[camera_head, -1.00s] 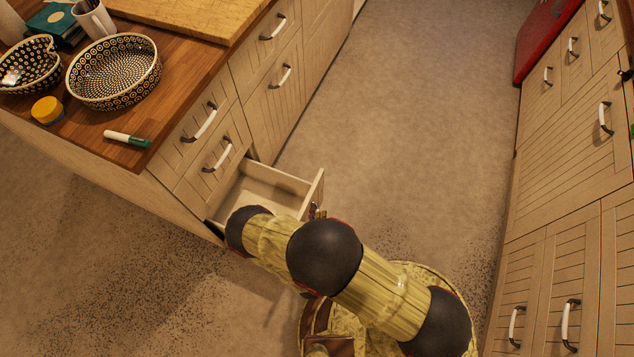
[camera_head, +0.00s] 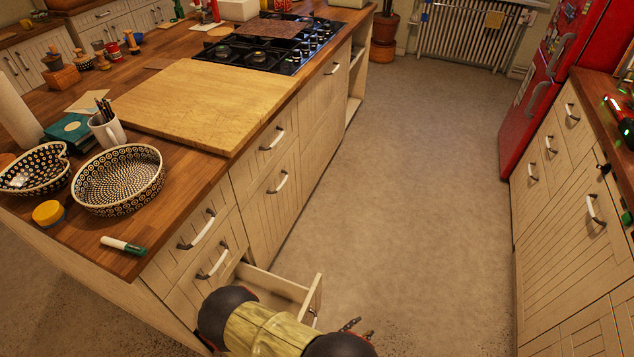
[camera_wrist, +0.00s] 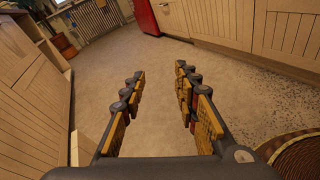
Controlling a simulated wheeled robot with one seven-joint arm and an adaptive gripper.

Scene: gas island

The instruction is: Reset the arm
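My gripper shows in the wrist view (camera_wrist: 160,72). Its two padded fingers are spread apart with only floor between them, so it is open and empty. In the head view my arm is at the bottom edge, in front of an open lower drawer (camera_head: 314,298) of the island. Small dark finger parts (camera_head: 352,326) show just right of the drawer front. The rest of the gripper is hidden behind my arm. The arm covers part of the drawer's inside.
The wooden island (camera_head: 200,168) stands at left, with patterned bowls, a mug (camera_head: 107,130), a marker (camera_head: 124,246) and a gas hob (camera_head: 265,45) on top. Cabinets (camera_head: 575,215) and a red fridge (camera_head: 555,80) line the right. The floor (camera_head: 410,170) between is clear.

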